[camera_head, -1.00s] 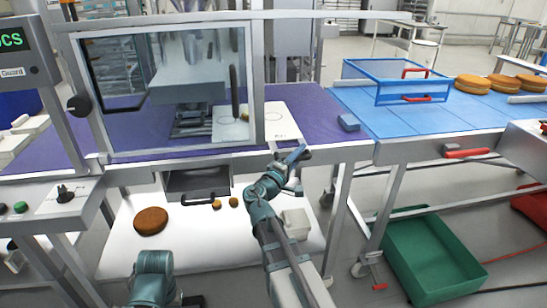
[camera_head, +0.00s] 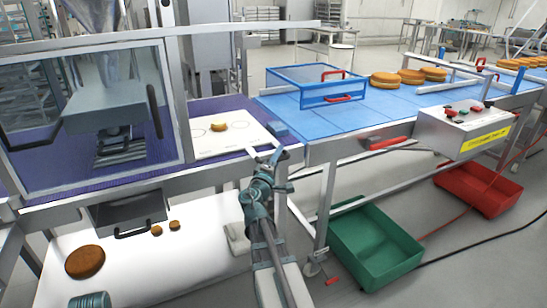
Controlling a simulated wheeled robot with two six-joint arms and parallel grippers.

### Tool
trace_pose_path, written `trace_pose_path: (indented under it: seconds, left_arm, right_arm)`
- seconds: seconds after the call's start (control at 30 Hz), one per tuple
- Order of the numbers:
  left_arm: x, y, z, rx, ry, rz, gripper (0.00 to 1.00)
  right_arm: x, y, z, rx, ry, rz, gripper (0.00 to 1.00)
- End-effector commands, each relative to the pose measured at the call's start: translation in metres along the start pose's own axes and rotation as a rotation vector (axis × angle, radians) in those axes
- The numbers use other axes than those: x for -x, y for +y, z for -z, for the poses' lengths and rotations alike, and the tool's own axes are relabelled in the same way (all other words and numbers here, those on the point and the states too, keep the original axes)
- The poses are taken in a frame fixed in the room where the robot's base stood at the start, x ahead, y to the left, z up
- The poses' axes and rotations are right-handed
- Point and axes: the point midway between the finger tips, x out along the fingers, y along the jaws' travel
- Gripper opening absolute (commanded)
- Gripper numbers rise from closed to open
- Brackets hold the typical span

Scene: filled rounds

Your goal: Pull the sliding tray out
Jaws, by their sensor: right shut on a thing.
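The sliding tray (camera_head: 240,141) is a flat white board with printed circles, lying on the purple deck to the right of the machine's clear guard. A small brown piece (camera_head: 219,127) lies on it. My right gripper (camera_head: 277,156) is shut at the tray's front right corner, on its near edge; the exact grip is small and partly hidden by the gripper itself. My left gripper is out of view; only a teal part of my left arm shows at the bottom left.
A small blue block (camera_head: 277,129) lies close to the tray's right end. Beyond is a blue table (camera_head: 345,120) with a blue frame box (camera_head: 317,84) and brown rounds (camera_head: 411,76). A drawer (camera_head: 130,212) with a black handle sits under the machine. A green bin (camera_head: 375,250) stands below.

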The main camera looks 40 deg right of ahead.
Motion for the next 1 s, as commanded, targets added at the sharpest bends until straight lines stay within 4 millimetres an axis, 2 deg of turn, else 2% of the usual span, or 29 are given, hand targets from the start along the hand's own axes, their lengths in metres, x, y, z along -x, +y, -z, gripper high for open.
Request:
trace_pose_path:
  seconds: [0.33,0.37,0.47,0.77,0.87,1.0]
  left_arm:
    - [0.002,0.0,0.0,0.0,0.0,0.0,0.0]
    - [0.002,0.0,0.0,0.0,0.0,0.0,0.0]
    - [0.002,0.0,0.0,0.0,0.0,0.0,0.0]
    - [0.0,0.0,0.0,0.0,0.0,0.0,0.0]
    - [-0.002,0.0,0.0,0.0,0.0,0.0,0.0]
    - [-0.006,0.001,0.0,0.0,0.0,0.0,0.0]
  right_arm:
    - [-0.006,0.003,-0.003,0.01,-0.011,-0.01,0.0]
    - [-0.006,0.003,-0.003,0.011,-0.012,-0.01,0.33]
    - [-0.006,0.003,-0.003,0.009,-0.012,-0.009,0.51]
    - [-0.002,0.002,-0.002,0.006,-0.007,-0.006,0.52]
    - [0.007,0.001,-0.003,0.006,-0.006,-0.006,0.52]
    - [0.029,0.0,-0.006,0.007,-0.006,-0.006,0.52]
